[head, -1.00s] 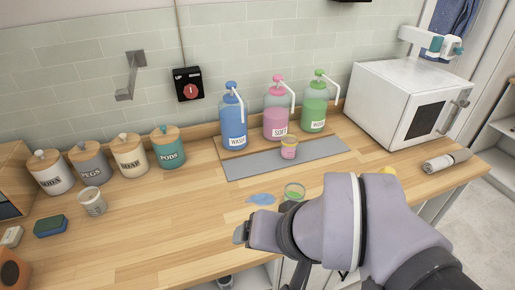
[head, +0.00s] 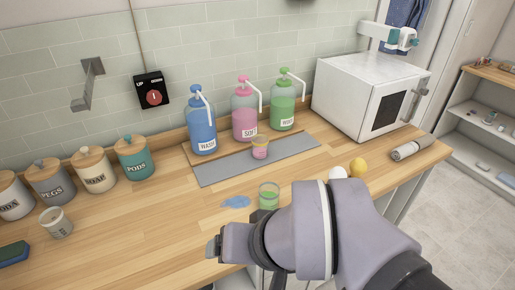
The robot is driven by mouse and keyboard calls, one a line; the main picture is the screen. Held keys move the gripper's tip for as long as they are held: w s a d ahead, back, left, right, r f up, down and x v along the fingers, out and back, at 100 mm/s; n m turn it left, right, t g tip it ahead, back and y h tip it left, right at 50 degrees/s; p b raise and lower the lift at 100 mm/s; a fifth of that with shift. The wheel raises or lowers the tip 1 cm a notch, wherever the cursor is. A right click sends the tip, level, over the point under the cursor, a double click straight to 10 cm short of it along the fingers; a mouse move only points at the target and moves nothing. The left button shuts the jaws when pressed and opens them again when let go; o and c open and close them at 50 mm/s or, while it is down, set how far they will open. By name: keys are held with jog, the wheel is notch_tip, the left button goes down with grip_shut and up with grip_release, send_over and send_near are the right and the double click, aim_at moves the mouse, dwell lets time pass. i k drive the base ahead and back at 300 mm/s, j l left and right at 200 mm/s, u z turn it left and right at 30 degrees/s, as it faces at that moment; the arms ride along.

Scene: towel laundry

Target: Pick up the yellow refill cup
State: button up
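A small yellow rounded thing (head: 359,168) stands on the wooden counter, right of centre, just beyond my arm. I cannot tell whether it is the yellow refill cup. A white rounded thing (head: 338,173) is beside it on the left. A clear cup with green content (head: 268,197) stands near my arm, and a pink cup (head: 260,148) stands on the grey mat. My gripper (head: 212,248) is at the lower middle, over the counter's front part, pointing left, well left of the yellow thing. Its fingers are small and partly hidden, so its opening is unclear.
Blue, pink and green pump bottles (head: 245,113) stand behind the grey mat (head: 215,174). A blue puddle (head: 236,202) lies on the counter (head: 150,215). Lidded canisters (head: 134,158) and a whitish cup (head: 57,223) are at left. A microwave (head: 350,88) and rolled cloth (head: 408,149) are at right.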

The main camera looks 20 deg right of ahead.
aim_at(260, 142)
jog(key=i+l, duration=0.15)
jog(key=l, duration=0.15)
jog(key=i+l, duration=0.1)
jog(key=l, duration=0.2)
jog(key=i+l, duration=0.15)
jog(key=l, duration=0.15)
jog(key=i+l, duration=0.15)
jog(key=l, duration=0.15)
jog(key=u, duration=0.05)
